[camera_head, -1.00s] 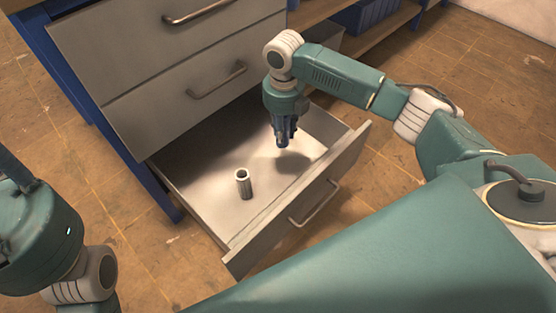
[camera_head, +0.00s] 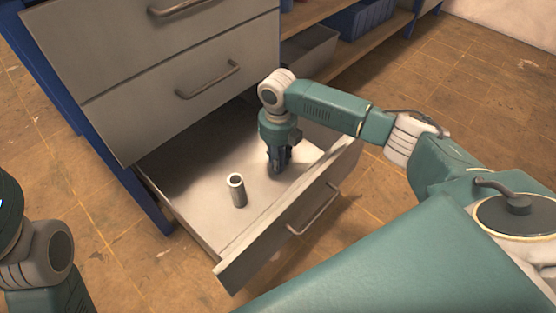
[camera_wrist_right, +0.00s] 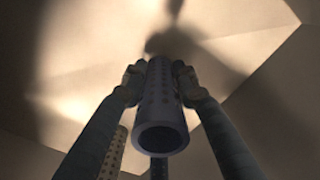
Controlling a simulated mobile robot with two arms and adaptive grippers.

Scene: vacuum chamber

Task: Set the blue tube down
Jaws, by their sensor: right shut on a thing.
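The blue tube (camera_wrist_right: 160,110) is between the fingers of my right gripper (camera_wrist_right: 160,78) in the right wrist view, with its open end facing the camera. In the head view my right gripper (camera_head: 279,168) points down inside the open drawer (camera_head: 200,150), close to the drawer's floor. The fingers mostly hide the tube there, and I cannot tell whether it touches the floor. My left arm shows at the lower left of the head view, but its gripper is out of the picture.
The drawer's front panel (camera_head: 290,222) is on the near side. Closed drawers (camera_head: 190,80) rise above it. Bare drawer floor lies left of the pale tube.

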